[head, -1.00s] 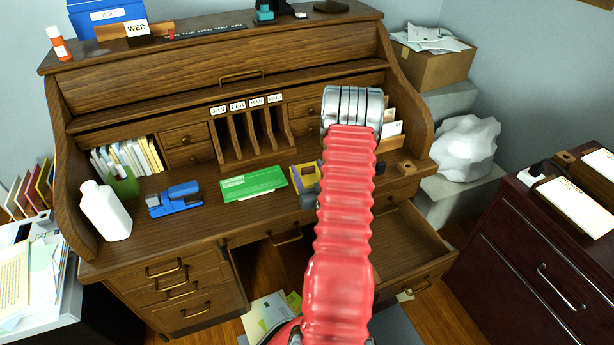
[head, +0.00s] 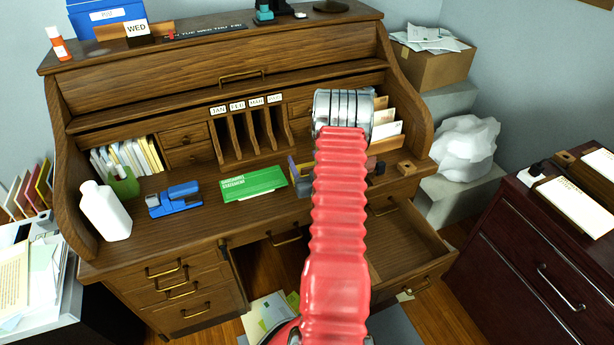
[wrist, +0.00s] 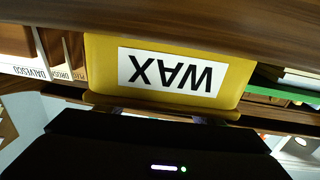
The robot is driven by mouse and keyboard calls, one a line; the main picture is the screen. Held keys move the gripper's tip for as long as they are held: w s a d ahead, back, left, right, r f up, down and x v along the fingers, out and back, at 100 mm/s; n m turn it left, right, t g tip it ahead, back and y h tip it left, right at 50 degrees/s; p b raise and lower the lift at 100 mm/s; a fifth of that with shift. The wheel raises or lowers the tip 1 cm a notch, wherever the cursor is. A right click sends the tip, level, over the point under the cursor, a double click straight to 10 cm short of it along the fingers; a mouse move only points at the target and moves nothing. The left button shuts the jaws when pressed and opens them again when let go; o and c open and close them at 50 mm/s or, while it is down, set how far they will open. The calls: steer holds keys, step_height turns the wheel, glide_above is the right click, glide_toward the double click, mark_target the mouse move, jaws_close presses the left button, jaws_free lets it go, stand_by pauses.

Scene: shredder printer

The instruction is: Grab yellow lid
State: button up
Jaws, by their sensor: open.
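A yellow box-like piece with a white label reading "WAX" (wrist: 168,92) is upside down in the wrist view, close ahead of my gripper. I cannot tell where its lid begins. In the head view a little of a yellow thing (head: 303,183) shows on the desktop beside my red arm, which hides most of it. My gripper (wrist: 160,116) shows only as dark finger parts at the near edge of the yellow piece. It is open, and contact cannot be made out. In the head view my arm hides it.
On the roll-top desk (head: 210,225) are a green box (head: 254,184), a blue stapler (head: 174,198) and a white bottle (head: 105,210). Upright envelopes (head: 385,130) stand behind my arm. An open drawer (head: 410,245) juts out at the right.

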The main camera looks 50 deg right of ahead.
steer(key=shift+c, duration=0.5)
steer(key=c, duration=1.1)
steer(key=shift+o, duration=0.2)
steer(key=shift+r, duration=0.1)
step_height(320, 180, up, 10)
stand_by(0.3)
